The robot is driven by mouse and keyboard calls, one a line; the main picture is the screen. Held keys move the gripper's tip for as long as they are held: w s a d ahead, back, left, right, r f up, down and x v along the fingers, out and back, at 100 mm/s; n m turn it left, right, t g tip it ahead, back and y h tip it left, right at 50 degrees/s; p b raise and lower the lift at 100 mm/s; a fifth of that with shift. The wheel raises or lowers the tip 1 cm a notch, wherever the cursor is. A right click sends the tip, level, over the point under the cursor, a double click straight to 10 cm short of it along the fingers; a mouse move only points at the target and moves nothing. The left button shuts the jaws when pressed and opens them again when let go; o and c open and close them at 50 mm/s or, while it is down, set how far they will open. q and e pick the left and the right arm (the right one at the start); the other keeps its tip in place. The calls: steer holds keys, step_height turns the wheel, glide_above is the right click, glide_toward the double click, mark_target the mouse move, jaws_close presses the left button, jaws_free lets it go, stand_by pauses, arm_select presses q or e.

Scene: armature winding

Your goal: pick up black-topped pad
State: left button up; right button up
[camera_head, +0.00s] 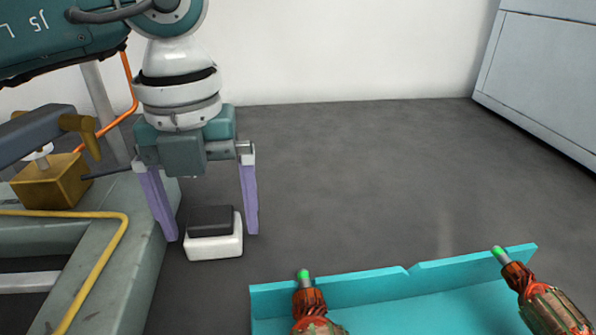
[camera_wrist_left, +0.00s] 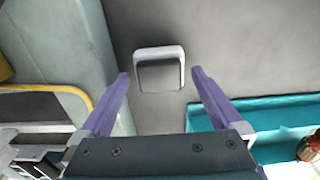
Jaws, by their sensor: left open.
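The black-topped pad (camera_head: 213,244) is a small white block with a dark top, resting on the dark grey surface in the head view. In the left wrist view the pad (camera_wrist_left: 159,53) lies ahead of the fingertips, roughly midway between them. My left gripper (camera_head: 213,236) points down over the pad, with its two purple fingers apart and one on either side of it. The left gripper (camera_wrist_left: 160,73) is open and empty in the wrist view. I cannot tell whether a finger touches the pad. My right gripper is in neither view.
A teal tray (camera_head: 350,284) with copper-wound armatures (camera_head: 540,295) stands at the front right. A grey-green machine frame (camera_head: 140,270) with a yellow cable (camera_head: 105,255) is close on the left. A pale cabinet (camera_head: 545,65) is at the back right. The grey surface between is clear.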

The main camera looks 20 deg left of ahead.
mark_target(210, 218)
arm_select(q)
steer(key=shift+f, duration=0.2)
steer(key=c, duration=1.3)
steer(key=shift+o, duration=0.2)
steer(key=shift+r, duration=0.1)
step_height(210, 218, up, 20)
steer(key=p, duration=0.3)
steer(key=shift+p, duration=0.35)
